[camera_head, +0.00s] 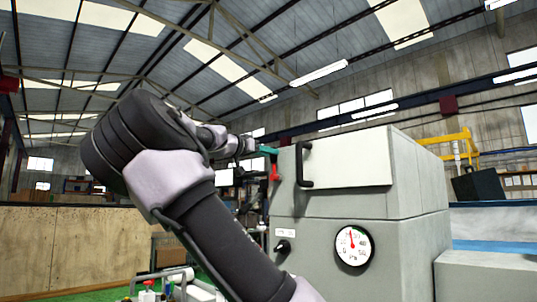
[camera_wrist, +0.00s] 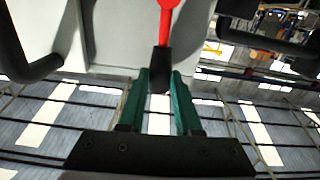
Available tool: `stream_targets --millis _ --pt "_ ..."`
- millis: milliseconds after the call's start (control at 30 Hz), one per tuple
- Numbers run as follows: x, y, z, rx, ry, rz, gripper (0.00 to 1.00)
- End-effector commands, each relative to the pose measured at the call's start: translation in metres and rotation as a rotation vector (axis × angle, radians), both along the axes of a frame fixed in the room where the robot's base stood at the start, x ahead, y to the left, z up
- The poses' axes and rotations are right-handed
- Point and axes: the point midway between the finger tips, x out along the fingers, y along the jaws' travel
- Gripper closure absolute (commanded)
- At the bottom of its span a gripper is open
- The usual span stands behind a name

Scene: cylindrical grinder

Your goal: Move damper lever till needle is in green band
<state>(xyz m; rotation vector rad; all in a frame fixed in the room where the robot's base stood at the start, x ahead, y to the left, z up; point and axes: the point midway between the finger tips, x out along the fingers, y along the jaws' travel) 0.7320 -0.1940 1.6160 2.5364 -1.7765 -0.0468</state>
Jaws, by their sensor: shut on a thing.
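The damper lever (camera_head: 274,171) is red and sits on the left side of the grey machine cabinet. In the wrist view the red lever (camera_wrist: 168,16) ends in a black grip (camera_wrist: 159,66). My gripper (camera_wrist: 160,76) has green fingers, one on each side of this grip, and is shut on it. In the head view my gripper (camera_head: 268,150) is at the lever's upper end, partly hidden behind my arm. A round white gauge (camera_head: 353,245) is on the cabinet's front. Its red needle points nearly straight up, slightly left. The green band is too small to place against it.
The grey cabinet (camera_head: 400,250) has a pale door with a black handle (camera_head: 304,164) close to the right of my gripper. A black knob (camera_head: 282,246) is lower on its front. A wooden partition (camera_head: 60,245) stands at the left.

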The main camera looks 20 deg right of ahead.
Motion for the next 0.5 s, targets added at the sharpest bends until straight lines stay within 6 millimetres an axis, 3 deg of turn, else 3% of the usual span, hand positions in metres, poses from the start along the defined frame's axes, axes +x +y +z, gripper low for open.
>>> stream_targets --millis 300,500 --pt "-0.001 0.000 -0.001 0.006 -0.013 -0.001 1.00" --pt "-0.016 -0.006 -0.003 0.067 -0.183 -0.003 1.00"
